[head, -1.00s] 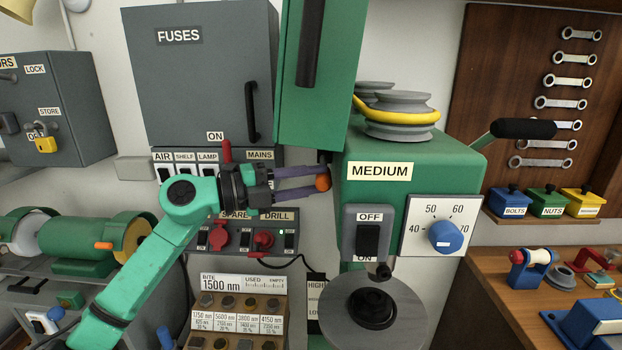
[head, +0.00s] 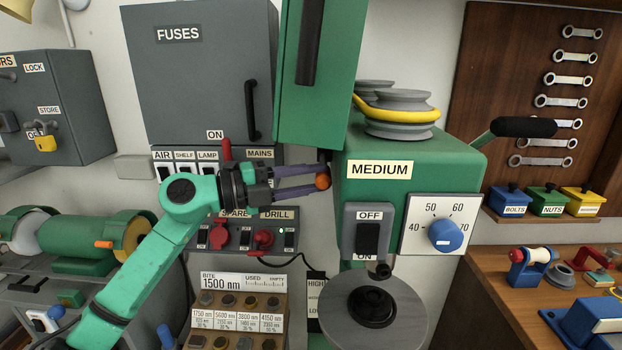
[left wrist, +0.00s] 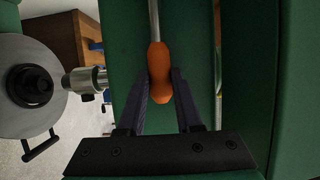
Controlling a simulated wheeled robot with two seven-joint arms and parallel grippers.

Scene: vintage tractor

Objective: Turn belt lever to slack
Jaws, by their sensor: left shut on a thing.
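The belt lever has an orange grip (head: 322,181) at the left side of the green drill head (head: 420,195). In the left wrist view the orange grip (left wrist: 160,75) sits on a thin metal rod. My left gripper (head: 318,178) comes in from the left, and its two purple-grey fingers are shut on the orange grip. In the left wrist view the fingers (left wrist: 160,88) lie on either side of it. The yellow belt (head: 400,113) runs around grey stepped pulleys on top of the drill head. A label there reads MEDIUM. My right gripper is not in view.
The open green cover (head: 322,75) hangs just above my gripper. The grey fuse box (head: 205,75) and switch panels stand behind my arm. A black-handled lever (head: 524,128) sticks out at the right. The round drill table (head: 398,315) is below.

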